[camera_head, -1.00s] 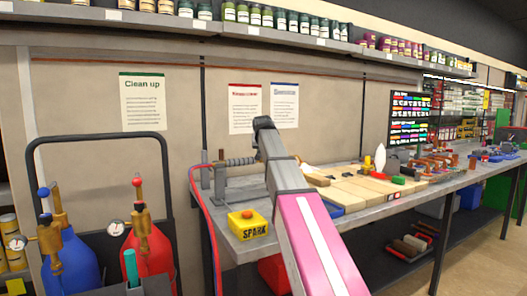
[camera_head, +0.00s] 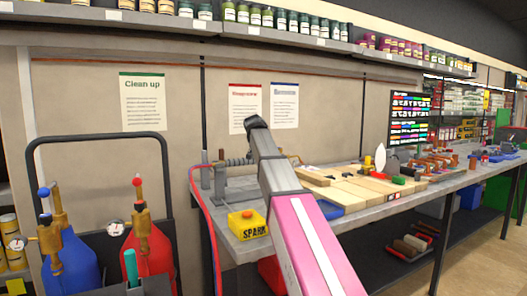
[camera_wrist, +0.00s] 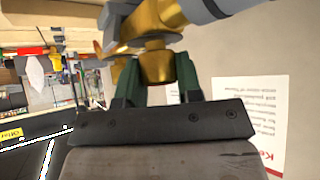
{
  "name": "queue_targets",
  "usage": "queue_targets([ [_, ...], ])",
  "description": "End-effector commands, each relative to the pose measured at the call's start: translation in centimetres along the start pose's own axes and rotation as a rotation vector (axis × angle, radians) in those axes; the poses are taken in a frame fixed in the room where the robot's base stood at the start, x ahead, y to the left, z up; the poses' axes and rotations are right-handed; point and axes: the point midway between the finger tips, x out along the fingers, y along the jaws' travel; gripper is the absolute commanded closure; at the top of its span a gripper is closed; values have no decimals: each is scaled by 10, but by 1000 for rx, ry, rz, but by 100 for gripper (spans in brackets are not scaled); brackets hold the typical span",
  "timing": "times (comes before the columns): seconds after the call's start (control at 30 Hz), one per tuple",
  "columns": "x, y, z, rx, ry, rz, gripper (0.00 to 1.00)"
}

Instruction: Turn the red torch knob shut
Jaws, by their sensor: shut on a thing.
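In the wrist view my gripper (camera_wrist: 160,88) has its two dark green fingers closed on a brass fitting (camera_wrist: 157,66), which looks like part of the torch. Brass and grey parts continue above it, with a grey tube (camera_wrist: 207,9) at the top right.
A grey stand (camera_head: 220,183) and yellow SPARK box (camera_head: 247,224) are left of my arm on the bench (camera_head: 350,212). Red (camera_head: 150,258) and blue (camera_head: 70,270) gas cylinders stand at lower left. Wooden boards (camera_head: 365,188) and tools lie right. Posters (camera_head: 284,105) hang behind.

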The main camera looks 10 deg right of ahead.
Motion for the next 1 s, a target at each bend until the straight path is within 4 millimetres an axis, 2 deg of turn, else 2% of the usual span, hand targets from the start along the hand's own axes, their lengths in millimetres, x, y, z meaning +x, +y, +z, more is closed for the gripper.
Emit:
queue_targets([
  [0.07, 0, 0, 0, 1, -1, -1, 91],
  [0.1, 0, 0, 0, 1, -1, -1, 57],
  [0.17, 0, 0, 0, 0, -1, -1, 42],
  [0.43, 0, 0, 0, 0, -1, -1, 42],
  [0.57, -8, 0, 0, -1, 0, -1, 42],
  [1.0, -84, 0, 1, 0, 0, -2, 42],
])
